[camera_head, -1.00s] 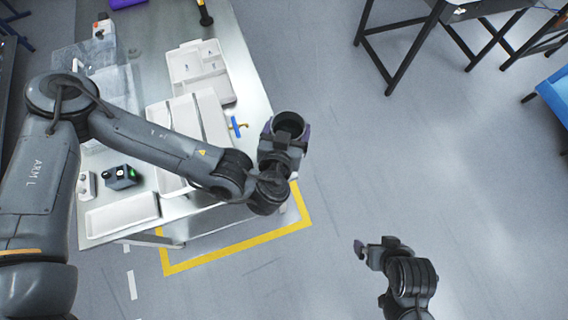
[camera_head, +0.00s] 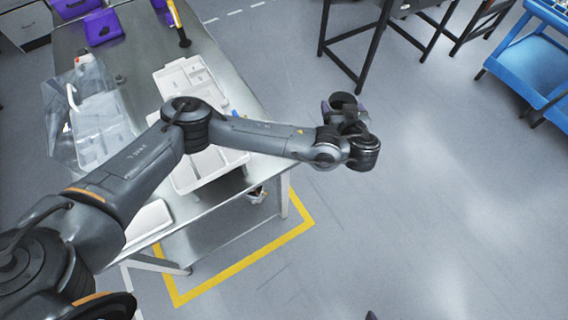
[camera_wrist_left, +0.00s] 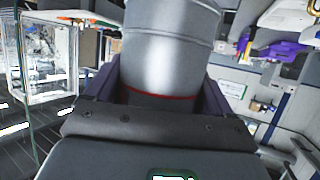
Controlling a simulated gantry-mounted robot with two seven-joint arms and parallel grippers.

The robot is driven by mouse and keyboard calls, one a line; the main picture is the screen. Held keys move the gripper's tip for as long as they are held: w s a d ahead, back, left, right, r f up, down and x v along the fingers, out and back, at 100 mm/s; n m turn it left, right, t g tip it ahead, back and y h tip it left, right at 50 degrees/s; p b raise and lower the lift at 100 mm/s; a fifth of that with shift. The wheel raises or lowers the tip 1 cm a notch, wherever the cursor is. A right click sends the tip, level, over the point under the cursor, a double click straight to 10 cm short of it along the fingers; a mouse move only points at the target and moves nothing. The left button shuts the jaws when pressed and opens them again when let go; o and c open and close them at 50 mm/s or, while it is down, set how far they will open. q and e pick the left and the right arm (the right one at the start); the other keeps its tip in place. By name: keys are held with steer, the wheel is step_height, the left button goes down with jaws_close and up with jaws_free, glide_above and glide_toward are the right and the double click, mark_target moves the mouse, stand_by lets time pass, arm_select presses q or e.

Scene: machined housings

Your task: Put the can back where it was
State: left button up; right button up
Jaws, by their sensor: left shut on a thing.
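The can is a grey metal cylinder (camera_wrist_left: 168,50) with a red line round it, seen large in the left wrist view. In the head view its dark round open top (camera_head: 343,101) shows at the end of my left arm. My left gripper (camera_head: 342,112) is shut on the can and holds it over open floor, to the right of the steel table. Its purple-grey fingers stand on both sides of the can in the left wrist view (camera_wrist_left: 160,98). My right gripper is not clearly in view; only a small dark tip shows at the bottom edge of the head view.
The steel table (camera_head: 225,62) holds white divided trays (camera_head: 190,80), a clear plastic bag (camera_head: 85,115), purple bins (camera_head: 103,27) and a yellow-black tool (camera_head: 178,25). Yellow tape (camera_head: 245,262) marks the floor. A blue cart (camera_head: 530,60) stands far right. The floor between is free.

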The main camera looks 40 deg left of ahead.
arm_select(q)
steer(key=a+f+n+g+y+b, duration=0.2)
steer(key=a+f+n+g+y, duration=0.25)
steer(key=a+f, duration=0.55)
steer(key=shift+n+g+h, duration=0.25)
steer(key=shift+n+g, duration=0.2)
steer(key=shift+n, duration=0.2)
steer(key=shift+s+a+f+p, duration=0.4)
steer(key=shift+s+a+f, duration=0.55)
steer(key=shift+s+f, duration=0.95)
steer(key=shift+s+a+f+p, duration=0.35)
steer(key=shift+s+a+f, duration=0.85)
steer(key=shift+f, duration=1.05)
steer(key=shift+s+a+f+p, duration=0.4)
steer(key=shift+s+a+f, duration=0.35)
steer(key=shift+s+f, duration=1.25)
steer(key=shift+w+f, duration=0.15)
steer(key=shift+f, duration=0.1)
steer(key=o, duration=0.9)
steer(key=shift+o, duration=0.2)
steer(key=shift+r, duration=0.1)
